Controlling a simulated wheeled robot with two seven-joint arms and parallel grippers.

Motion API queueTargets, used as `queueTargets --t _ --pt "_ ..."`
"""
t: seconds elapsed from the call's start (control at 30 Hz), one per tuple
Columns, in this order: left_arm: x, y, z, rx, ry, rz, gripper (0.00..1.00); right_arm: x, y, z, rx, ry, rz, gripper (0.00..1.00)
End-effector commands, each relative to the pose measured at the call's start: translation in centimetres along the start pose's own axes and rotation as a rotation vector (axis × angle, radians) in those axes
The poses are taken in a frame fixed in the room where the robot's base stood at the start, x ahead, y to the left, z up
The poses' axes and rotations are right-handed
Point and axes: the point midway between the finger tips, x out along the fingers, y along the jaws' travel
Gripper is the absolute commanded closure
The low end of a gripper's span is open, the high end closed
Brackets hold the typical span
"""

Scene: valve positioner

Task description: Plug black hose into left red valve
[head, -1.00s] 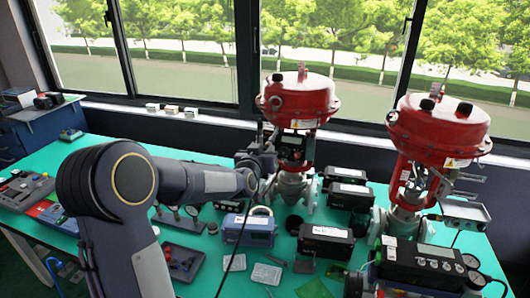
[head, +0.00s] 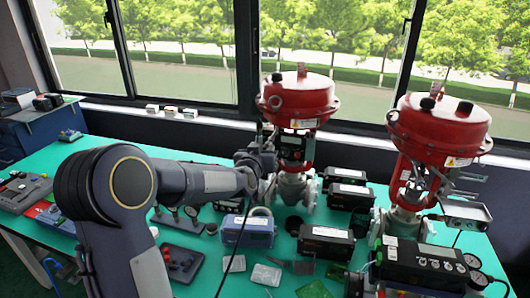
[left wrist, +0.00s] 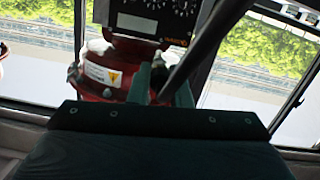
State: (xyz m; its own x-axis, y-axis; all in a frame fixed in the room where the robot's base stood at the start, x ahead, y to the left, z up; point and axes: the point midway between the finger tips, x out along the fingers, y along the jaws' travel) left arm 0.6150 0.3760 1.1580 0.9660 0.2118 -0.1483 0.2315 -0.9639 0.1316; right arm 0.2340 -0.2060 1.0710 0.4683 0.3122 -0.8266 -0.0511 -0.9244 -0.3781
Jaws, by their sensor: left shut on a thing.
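The left red valve (head: 298,95) stands upright on the back of the table, with a dark positioner box (head: 291,145) on its front. My left gripper (head: 263,150) is shut on the black hose (head: 234,235), just left of that box. The hose hangs from the gripper toward the front of the table. In the left wrist view the hose (left wrist: 205,45) runs from the fingers (left wrist: 162,92) up to the right, and the box's face (left wrist: 152,22) is close by. I cannot tell whether the hose end touches the port. My right gripper is not in view.
A second red valve (head: 438,125) stands at the right. Black boxes (head: 326,243), a blue case (head: 247,231) and small flat parts crowd the green table (head: 108,160). A dark instrument (head: 425,265) stands at the front right. Windows lie behind.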

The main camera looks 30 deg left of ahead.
Motion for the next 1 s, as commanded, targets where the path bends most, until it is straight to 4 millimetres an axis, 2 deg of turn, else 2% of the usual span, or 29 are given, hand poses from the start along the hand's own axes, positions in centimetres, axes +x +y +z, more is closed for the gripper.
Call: queueTargets --t 0.83,0.87,1.0 --pt "1.1 0.0 -0.2 0.000 0.000 0.000 1.00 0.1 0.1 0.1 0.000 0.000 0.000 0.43" --pt "1.1 0.0 -0.2 0.000 0.000 0.000 0.81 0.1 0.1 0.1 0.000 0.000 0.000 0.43" --pt "1.1 0.0 -0.2 0.000 0.000 0.000 0.63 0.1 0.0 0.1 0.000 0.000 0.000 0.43"
